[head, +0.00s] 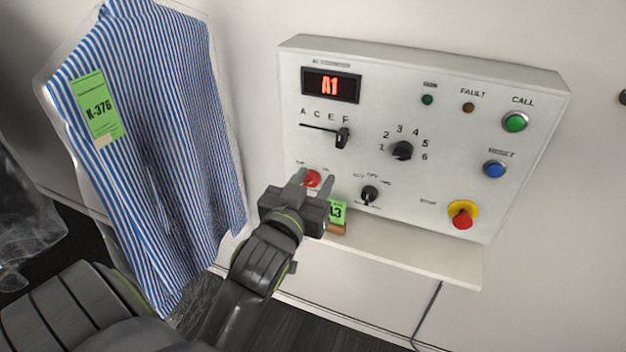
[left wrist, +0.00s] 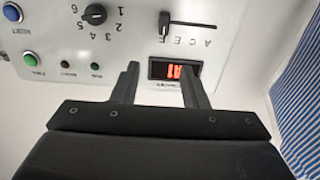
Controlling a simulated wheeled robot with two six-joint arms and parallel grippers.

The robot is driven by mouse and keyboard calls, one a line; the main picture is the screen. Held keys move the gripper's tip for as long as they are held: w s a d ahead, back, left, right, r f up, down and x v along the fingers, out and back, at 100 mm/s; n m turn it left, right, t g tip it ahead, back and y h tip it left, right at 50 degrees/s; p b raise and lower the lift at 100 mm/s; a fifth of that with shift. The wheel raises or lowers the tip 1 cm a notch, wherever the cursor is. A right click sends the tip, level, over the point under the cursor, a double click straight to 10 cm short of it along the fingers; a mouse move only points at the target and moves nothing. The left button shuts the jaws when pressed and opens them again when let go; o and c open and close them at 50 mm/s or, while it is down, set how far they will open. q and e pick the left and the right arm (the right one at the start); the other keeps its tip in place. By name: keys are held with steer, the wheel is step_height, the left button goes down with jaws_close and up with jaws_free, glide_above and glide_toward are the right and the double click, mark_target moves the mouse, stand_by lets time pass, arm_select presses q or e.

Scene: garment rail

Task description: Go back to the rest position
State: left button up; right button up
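My left gripper (head: 312,184) is in front of the lower left part of a white control panel (head: 440,85). Its two fingers are apart with nothing held between them. The left wrist view shows the panel upside down, with the open fingers of the left gripper (left wrist: 158,78) near the red-lit display (left wrist: 174,72). In the head view a red knob (head: 312,178) shows behind and between the fingers, partly covered. I cannot tell whether the fingers touch it. My right gripper is in neither view.
A blue-striped shirt (head: 165,130) in clear plastic, with a green K-376 tag (head: 97,106), hangs left of the panel. A green A3 tag (head: 338,212) is by the shelf (head: 420,262) below the panel, close to my gripper. The panel bears dials, a slider, coloured buttons and a red stop knob (head: 462,216).

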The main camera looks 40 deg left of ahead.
arm_select(q)
step_height(320, 180, down, 34)
steer(key=w+a+m+g+h+b, duration=0.1)
steer(key=w+a+m+g+b, duration=0.15)
steer(key=g, duration=0.35)
steer(key=s+f+g, duration=0.3)
steer(key=s+f, duration=0.2)
steer(key=f, duration=0.6)
steer(key=s+f+g+h+b, duration=0.15)
steer(key=s+f+g, duration=0.25)
steer(key=s+f, duration=1.35)
steer(key=s+d+f+g, duration=0.1)
steer(key=s+f, duration=0.3)
steer(key=s, duration=0.5)
steer(key=s+d+f+g+b, duration=0.1)
steer(key=s+f+g, duration=0.1)
steer(key=s+f, duration=0.3)
steer(key=s, duration=0.4)
steer(key=shift+f, duration=0.25)
steer(key=shift+w+n+h, duration=0.1)
steer(key=shift+n+h, duration=0.15)
